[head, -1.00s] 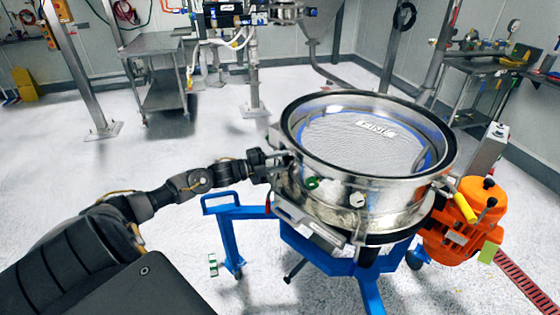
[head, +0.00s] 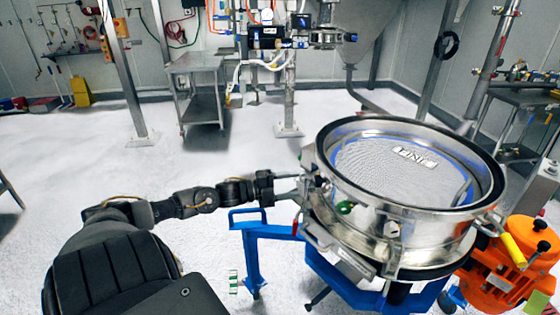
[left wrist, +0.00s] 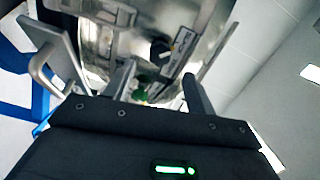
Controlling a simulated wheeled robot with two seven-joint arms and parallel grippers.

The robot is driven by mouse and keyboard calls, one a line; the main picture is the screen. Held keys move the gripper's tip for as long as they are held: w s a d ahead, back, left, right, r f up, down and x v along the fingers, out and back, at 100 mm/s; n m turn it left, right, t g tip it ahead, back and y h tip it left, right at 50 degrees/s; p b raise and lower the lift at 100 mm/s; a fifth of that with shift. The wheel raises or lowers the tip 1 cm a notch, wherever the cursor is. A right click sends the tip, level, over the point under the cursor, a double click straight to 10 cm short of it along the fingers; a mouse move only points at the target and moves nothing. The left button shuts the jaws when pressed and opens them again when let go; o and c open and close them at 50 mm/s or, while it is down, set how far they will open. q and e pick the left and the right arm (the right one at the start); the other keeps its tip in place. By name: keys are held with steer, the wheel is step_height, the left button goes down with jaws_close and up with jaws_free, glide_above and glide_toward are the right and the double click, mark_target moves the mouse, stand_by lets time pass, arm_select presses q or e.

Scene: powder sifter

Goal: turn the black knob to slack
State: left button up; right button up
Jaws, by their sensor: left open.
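The round steel powder sifter (head: 385,225) stands on a blue wheeled frame. In the left wrist view, the black knob (left wrist: 160,50) sits on the sifter's steel side, beside a narrow label plate (left wrist: 184,50). A green knob (left wrist: 143,88) shows lower, partly hidden; it also shows in the head view (head: 345,207). My left gripper (head: 298,184) is open at the sifter's left side. In the left wrist view, its two fingers (left wrist: 157,78) are spread, with the black knob beyond the gap between them. I cannot tell whether a finger touches anything. My right gripper is out of view.
The blue frame (head: 262,232) reaches out under my left gripper. A steel handle plate (left wrist: 50,55) juts out at the left in the wrist view. An orange motor (head: 510,262) is on the sifter's right.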

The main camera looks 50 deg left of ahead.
arm_select(q)
steer(key=v, duration=0.3)
steer(key=shift+s+a, duration=0.1)
steer(key=shift+s, duration=0.2)
stand_by(0.5)
